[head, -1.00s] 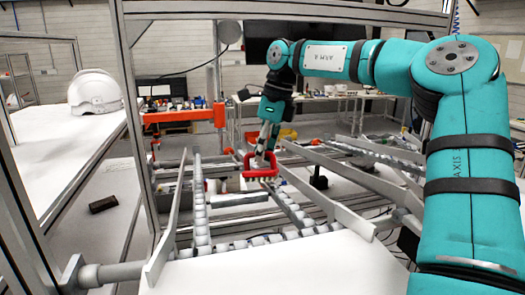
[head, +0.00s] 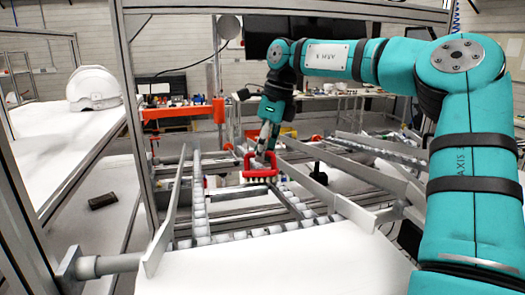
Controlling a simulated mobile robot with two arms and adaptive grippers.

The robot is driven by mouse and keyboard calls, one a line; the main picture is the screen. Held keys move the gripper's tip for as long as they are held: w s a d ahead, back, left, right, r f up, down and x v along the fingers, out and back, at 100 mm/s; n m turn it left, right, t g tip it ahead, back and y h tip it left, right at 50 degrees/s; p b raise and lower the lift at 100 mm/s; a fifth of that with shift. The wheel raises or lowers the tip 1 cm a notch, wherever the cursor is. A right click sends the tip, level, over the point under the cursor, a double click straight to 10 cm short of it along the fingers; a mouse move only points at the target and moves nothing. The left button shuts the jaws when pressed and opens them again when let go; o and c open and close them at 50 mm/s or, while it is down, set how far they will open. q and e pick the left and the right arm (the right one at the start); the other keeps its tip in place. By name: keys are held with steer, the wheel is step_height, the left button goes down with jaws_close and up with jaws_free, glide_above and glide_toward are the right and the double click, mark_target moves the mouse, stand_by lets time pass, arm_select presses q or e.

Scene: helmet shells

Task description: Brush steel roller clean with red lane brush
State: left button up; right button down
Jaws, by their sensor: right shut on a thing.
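The brush is over the roller lanes behind the white table. Small pale rollers line the left lane rail (head: 199,205) and the cross lane (head: 265,234). I cannot tell which one is the steel roller, or whether the bristles touch anything. My left gripper is out of view.
Slanted metal guide plates (head: 165,225) flank the lanes. A white table top (head: 285,268) lies in front. A white helmet shell (head: 94,88) sits on a white bench at left. Metal frame posts (head: 138,120) stand on the left. A dark block (head: 102,201) lies below.

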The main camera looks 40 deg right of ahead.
steer(key=shift+f, duration=0.1)
steer(key=shift+a, duration=0.1)
steer(key=shift+w+a+p, duration=0.2)
steer(key=shift+w+a, duration=0.2)
steer(key=shift+a, duration=0.3)
steer(key=shift+w+a+p, duration=0.15)
steer(key=shift+w+a, duration=0.2)
steer(key=shift+a, duration=0.3)
steer(key=w+a, duration=0.2)
steer(key=a, duration=0.2)
steer(key=shift+s+d+p, duration=0.15)
steer(key=shift+s+d, duration=0.2)
steer(key=shift+d, duration=0.4)
steer(key=shift+s+d+p, duration=0.1)
steer(key=shift+s+d, duration=0.3)
steer(key=shift+d, duration=0.3)
steer(key=shift+s+d+p, duration=0.15)
steer(key=shift+s+d, duration=0.2)
steer(key=shift+d, duration=0.4)
steer(key=shift+s+d+f, duration=0.1)
steer(key=shift+s+d, duration=0.3)
steer(key=shift+d, duration=0.25)
steer(key=shift+s+d+f, duration=0.1)
steer(key=shift+s+d, duration=0.3)
steer(key=shift+d, duration=0.2)
steer(key=shift+r, duration=0.15)
